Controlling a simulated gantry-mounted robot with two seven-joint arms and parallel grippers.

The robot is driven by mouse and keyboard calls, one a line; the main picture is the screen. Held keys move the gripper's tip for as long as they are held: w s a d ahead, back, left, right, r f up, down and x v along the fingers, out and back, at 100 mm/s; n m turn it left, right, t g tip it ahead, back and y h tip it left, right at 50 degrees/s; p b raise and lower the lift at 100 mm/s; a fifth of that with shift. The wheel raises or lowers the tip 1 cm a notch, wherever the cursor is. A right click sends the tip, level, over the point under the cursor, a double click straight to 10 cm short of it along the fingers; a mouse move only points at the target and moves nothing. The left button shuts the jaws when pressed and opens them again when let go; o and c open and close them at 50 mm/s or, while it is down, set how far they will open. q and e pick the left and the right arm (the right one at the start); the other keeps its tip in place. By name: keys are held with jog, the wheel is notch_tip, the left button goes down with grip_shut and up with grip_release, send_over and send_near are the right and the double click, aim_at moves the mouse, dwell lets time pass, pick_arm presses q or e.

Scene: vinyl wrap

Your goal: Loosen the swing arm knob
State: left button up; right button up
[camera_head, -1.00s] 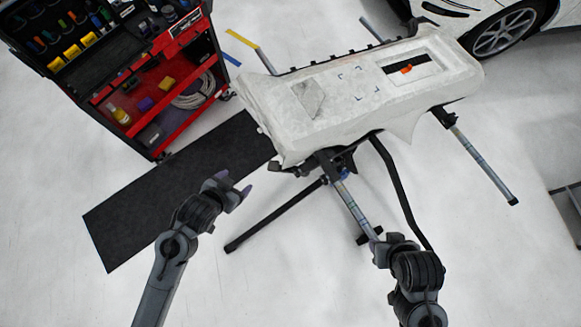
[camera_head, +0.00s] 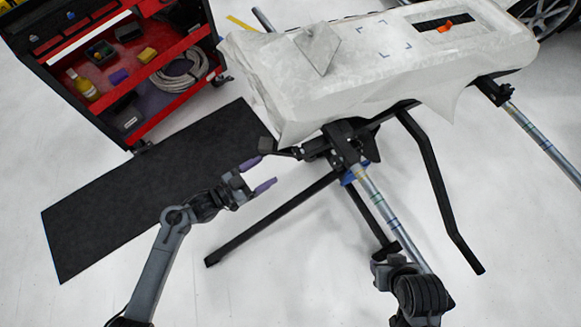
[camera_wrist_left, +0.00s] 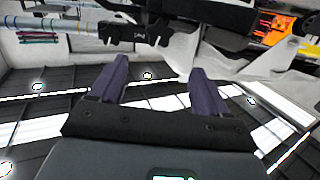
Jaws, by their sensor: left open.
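A small dark grey block-like knob (camera_head: 267,145) sits at the end of a short black bar on the stand's left side, in the head view; I cannot tell for sure that it is the swing arm knob. My left gripper (camera_head: 259,174) is open and empty, its two purple fingers just below and left of that knob. The left wrist view shows the open gripper (camera_wrist_left: 158,64) with nothing between its fingers and a black bracket (camera_wrist_left: 135,35) beyond them. My right gripper (camera_head: 388,268) is low beside the stand's leg; its fingers cannot be made out.
The black stand bears a wrapped white panel (camera_head: 370,80). A blue clamp (camera_head: 354,175) and a metal leg (camera_head: 385,215) stand between my arms. A red tool cart (camera_head: 165,125) is at upper left, above a black mat (camera_head: 130,200). White floor is free at lower left.

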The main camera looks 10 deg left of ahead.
aim_at(295, 155)
pick_arm(q)
jog(key=shift+h, duration=0.5)
jog(key=w+d+b, duration=0.1)
jog(key=w+d, duration=0.1)
jog(key=w+d+f+b, duration=0.1)
jog(key=w+d+b, duration=0.1)
jog(key=w+d+f+b, duration=0.1)
jog(key=w+d+b, duration=0.1)
jog(key=shift+w+d+f, duration=0.2)
jog(key=shift+w+d, duration=0.05)
jog(key=shift+d, duration=0.1)
jog(key=shift+w+d+r, duration=0.1)
jog(key=shift+w+d, duration=0.4)
jog(key=shift+d, duration=0.05)
pick_arm(e)
notch_tip(295, 155, down, 7)
jog(key=shift+r, duration=0.2)
